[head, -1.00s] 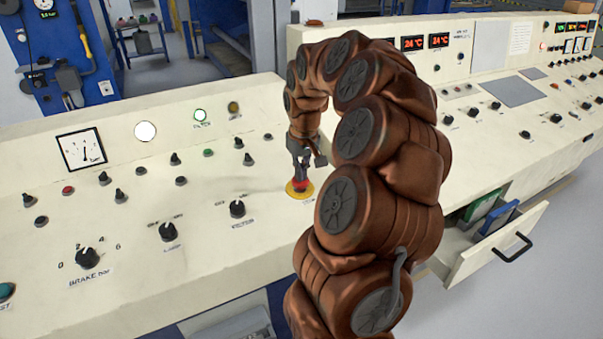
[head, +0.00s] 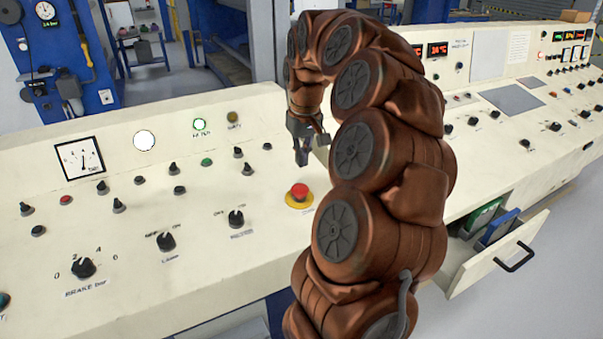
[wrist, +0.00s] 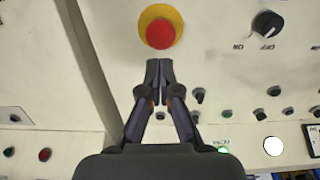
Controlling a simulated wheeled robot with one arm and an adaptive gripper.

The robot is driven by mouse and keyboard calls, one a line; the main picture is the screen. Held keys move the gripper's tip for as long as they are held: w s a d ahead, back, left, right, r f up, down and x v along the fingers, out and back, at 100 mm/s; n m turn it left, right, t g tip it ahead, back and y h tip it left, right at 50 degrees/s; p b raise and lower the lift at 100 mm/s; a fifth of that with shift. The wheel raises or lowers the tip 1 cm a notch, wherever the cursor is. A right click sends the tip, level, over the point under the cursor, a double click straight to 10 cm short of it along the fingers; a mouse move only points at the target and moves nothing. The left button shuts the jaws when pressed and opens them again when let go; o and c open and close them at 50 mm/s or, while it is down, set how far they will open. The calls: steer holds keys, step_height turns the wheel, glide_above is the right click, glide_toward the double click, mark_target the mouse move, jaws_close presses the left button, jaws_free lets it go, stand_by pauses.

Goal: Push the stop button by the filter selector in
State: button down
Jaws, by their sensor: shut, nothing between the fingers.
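The stop button (head: 299,192) is a red mushroom head on a yellow round base, on the sloped cream panel. A black filter selector knob (head: 236,217) stands to its left. In the wrist view the red button (wrist: 160,34) shows at the top, and the knob (wrist: 267,24) is to its right. My gripper (head: 302,163) is above and behind the button, apart from it, fingers pointing down. In the wrist view my gripper's fingertips (wrist: 159,66) are together and empty, just below the button in the picture.
A lamp knob (head: 166,241) and a brake knob (head: 84,267) stand further left. Several small switches and a lit green lamp (head: 199,125) lie behind. An open drawer (head: 478,267) juts out at the right. My arm hides part of the panel.

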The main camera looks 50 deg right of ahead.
steer(key=shift+s+a+r+b, duration=0.1)
steer(key=shift+s+r+b, duration=0.05)
steer(key=shift+r, duration=1.3)
steer(key=shift+s+a+r+b, duration=0.1)
steer(key=shift+s+r+b, duration=0.05)
steer(key=shift+r, duration=1.25)
steer(key=s+a+f+n+g+p, duration=0.1)
steer(key=s+a+n, duration=0.1)
steer(key=a, duration=0.9)
steer(key=s+a+f+n+p, duration=0.1)
steer(key=s+a+n+p, duration=0.15)
steer(key=a, duration=0.75)
steer(key=s+a+f+g, duration=0.1)
steer(key=s+a+f, duration=0.3)
steer(key=s, duration=0.5)
steer(key=s+a+f+g+p, duration=0.1)
steer(key=s+a+f, duration=0.3)
steer(key=s, duration=0.5)
steer(key=a, duration=0.2)
steer(key=shift+s+a+f+m+y, duration=0.15)
steer(key=shift+a+m+y, duration=0.15)
steer(key=shift+m, duration=0.05)
